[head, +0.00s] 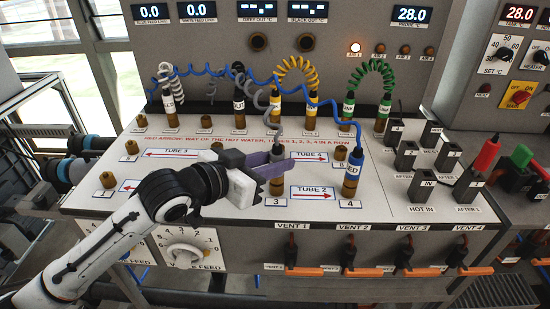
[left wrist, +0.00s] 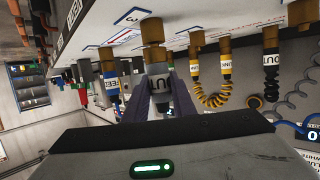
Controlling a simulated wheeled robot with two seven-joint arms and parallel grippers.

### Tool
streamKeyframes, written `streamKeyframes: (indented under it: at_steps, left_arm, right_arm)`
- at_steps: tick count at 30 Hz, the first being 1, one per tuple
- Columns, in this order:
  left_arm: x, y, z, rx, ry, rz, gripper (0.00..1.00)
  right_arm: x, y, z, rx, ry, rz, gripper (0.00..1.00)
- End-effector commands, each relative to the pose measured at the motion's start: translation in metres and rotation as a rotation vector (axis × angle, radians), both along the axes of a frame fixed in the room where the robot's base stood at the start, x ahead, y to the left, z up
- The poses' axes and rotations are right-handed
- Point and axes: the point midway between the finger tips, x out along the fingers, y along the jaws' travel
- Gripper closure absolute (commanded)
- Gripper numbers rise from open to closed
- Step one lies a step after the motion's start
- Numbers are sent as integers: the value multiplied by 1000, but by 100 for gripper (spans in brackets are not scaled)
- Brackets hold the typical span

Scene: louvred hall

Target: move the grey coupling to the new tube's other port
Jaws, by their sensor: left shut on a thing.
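The grey coupling (head: 278,145), with its grey coiled hose, stands upright at the brass port marked 3 (head: 276,187), at the left end of the TUBE 2 arrow. My left gripper (head: 277,160) is shut around it with purple fingers, which hide part of it. In the left wrist view the coupling (left wrist: 157,82) sits between both fingers, in line with a brass port (left wrist: 153,32). I cannot tell whether it is fully seated. At the port marked 4 stands the blue coupling (head: 353,170). My right gripper is not in view.
Bare brass ports stand near TUBE 3 (head: 132,147) and at the far left (head: 108,180). White, black, yellow and green coiled hoses fill the back row. A blue hose (head: 320,105) crosses over the panel. Black labelled blocks (head: 422,185) stand to the right.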

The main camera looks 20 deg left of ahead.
Motion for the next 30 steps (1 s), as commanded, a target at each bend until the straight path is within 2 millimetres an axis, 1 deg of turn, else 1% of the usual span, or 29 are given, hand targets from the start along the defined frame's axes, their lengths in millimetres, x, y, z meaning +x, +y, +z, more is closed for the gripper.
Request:
streamKeyframes:
  at_steps: [2,11,12,15,23,26,30]
  left_arm:
    - [0,0,-4,0,0,0,100]
    - [0,0,-2,0,-1,0,100]
    - [0,0,-2,0,-1,0,70]
    - [0,0,-1,0,-1,0,55]
    - [0,0,-2,1,0,0,55]
    - [-3,2,6,1,-1,1,55]
    - [-12,6,22,1,0,0,55]
  right_arm:
    - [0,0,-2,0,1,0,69]
    - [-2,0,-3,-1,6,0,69]
    - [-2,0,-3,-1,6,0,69]
    - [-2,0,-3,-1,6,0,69]
    - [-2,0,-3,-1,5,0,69]
    - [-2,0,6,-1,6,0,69]
    - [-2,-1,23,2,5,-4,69]
